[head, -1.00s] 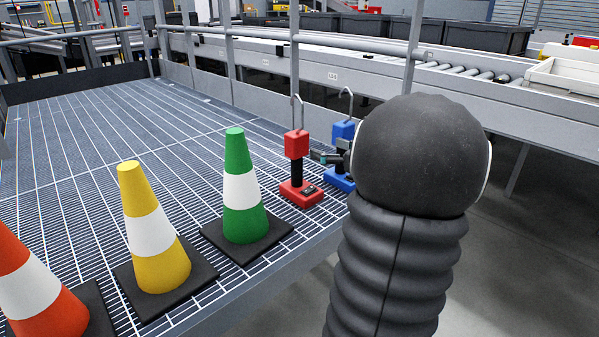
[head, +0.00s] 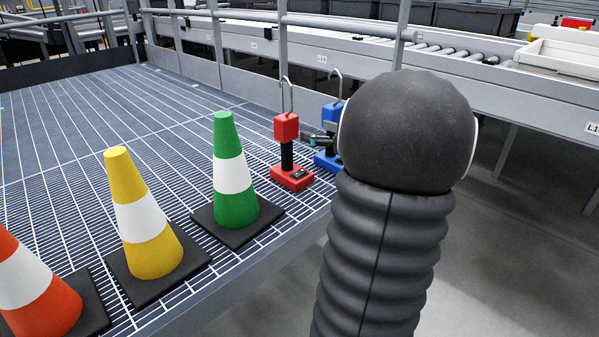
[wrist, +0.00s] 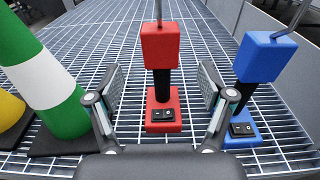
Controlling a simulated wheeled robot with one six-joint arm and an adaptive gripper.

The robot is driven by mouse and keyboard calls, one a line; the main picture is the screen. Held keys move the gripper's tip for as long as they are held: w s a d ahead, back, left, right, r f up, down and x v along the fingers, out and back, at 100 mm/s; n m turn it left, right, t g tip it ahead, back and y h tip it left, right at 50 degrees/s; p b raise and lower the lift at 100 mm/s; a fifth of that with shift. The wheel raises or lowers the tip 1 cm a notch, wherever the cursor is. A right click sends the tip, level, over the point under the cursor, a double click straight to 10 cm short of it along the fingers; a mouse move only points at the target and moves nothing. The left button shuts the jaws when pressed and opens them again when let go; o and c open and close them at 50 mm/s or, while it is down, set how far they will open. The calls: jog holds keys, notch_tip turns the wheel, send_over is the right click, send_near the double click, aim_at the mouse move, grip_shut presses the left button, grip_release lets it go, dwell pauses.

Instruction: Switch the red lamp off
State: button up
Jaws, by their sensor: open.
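The red lamp (head: 286,128) stands upright on the grating, with a red head, a black stem and a red base. In the wrist view the lamp (wrist: 160,45) is centred between my fingers, and a black rocker switch (wrist: 164,114) lies on top of its base. My gripper (wrist: 162,88) is open and empty, with one finger pad on each side of the lamp in the picture; I cannot tell how far they are from the stem. In the head view my gripper (head: 318,138) is small, beside the red lamp and partly hidden behind my arm.
A blue lamp (wrist: 264,56) stands just right of the red one, close to my right finger in the picture. A green cone (head: 234,172), a yellow cone (head: 143,216) and an orange cone (head: 33,287) stand to the left. The catwalk edge and railing (head: 281,45) are near the lamps.

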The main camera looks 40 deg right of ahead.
jog(key=shift+w+a+r+n+y+p, duration=0.15)
jog(key=shift+w+a+r+n, duration=0.15)
jog(key=shift+a+r, duration=0.25)
jog(key=shift+w+a+r+n+y+p, duration=0.2)
jog(key=shift+w+a+r, duration=0.15)
jog(key=shift+a+r, duration=0.2)
jog(key=c, duration=0.8)
jog(key=a+n, duration=0.1)
jog(key=a+n+g+y, duration=0.1)
jog(key=n, duration=0.1)
jog(key=shift+w+n+g, duration=0.3)
grip_shut()
jog(key=s+d+f+n+g+h, duration=0.1)
jog(key=s+d+f+n+g, duration=0.1)
jog(key=n, duration=1.4)
jog(key=s+d+f+n+g+h, duration=0.1)
jog(key=n+g, duration=0.3)
jog(key=n, duration=1.1)
jog(key=shift+s+d+f+n+g+h+p, duration=0.35)
jog(key=shift+d+f+n+h, duration=0.1)
jog(key=shift+h, duration=0.3)
